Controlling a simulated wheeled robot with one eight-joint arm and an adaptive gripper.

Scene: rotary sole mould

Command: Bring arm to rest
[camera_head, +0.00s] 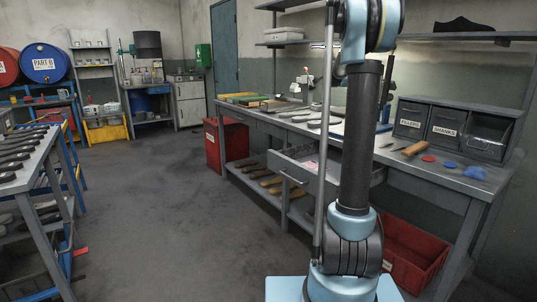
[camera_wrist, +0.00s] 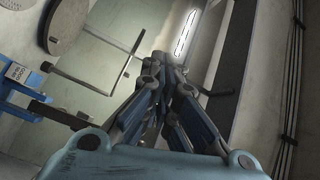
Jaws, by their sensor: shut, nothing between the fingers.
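My arm (camera_head: 357,140) stands upright at the right of the head view, in front of the long workbench. Its upper end leaves the top of that view, and the gripper is hidden from it. My gripper (camera_wrist: 168,62) shows in the wrist view, with its finger linkages drawn together, shut and empty. It points toward a pale wall and a bright ceiling lamp (camera_wrist: 186,35).
A long workbench (camera_head: 255,117) with an open drawer (camera_head: 297,180) stands behind my arm, with labelled bins (camera_head: 446,127) on top. A rack of soles (camera_head: 60,150) is at the left. The middle floor (camera_head: 165,215) is clear. A red crate (camera_head: 415,255) sits under the bench.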

